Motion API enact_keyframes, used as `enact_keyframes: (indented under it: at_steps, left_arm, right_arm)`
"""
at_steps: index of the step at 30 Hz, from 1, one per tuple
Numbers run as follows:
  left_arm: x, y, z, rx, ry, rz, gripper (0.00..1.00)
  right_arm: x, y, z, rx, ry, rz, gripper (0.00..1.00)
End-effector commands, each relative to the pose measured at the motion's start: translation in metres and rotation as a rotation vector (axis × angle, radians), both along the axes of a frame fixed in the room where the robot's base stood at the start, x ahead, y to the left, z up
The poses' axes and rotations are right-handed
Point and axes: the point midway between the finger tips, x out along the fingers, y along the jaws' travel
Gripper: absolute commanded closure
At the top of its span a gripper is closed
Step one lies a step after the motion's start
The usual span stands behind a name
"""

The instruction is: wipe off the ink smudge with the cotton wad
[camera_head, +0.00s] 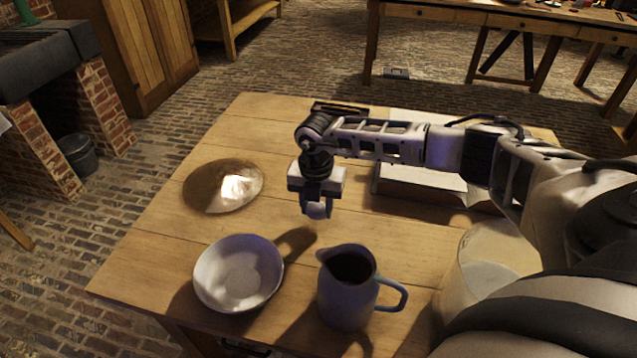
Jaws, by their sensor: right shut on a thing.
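My right gripper (316,206) points down above the middle of the wooden table (215,140). It is shut on a small pale lump, the cotton wad (318,210), which is mostly hidden between the fingers. The wad appears to be a little above the tabletop. I cannot make out the ink smudge. A dark patch on the wood beside the bowl looks like a shadow. My left gripper is not in view.
A white bowl (238,274) and a grey-blue jug (347,290) stand at the front. A shiny metal dish (218,186) lies to the left. A pale box or tray (425,180) is partly hidden behind my right arm. Bare wood lies between dish and gripper.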

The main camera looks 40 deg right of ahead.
Motion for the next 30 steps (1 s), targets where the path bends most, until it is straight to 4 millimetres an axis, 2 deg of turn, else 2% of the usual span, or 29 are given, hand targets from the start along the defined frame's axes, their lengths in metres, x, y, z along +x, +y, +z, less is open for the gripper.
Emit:
enact_keyframes:
  at_steps: [1,15,30]
  left_arm:
    - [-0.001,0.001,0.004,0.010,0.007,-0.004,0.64]
    - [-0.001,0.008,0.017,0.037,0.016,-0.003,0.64]
    - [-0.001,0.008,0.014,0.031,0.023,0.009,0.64]
  right_arm:
    - [0.000,0.001,0.009,0.000,0.000,0.001,0.79]
    - [0.002,0.002,0.050,0.001,-0.001,0.004,0.79]
    - [0.002,0.003,0.053,0.001,-0.001,0.005,0.79]
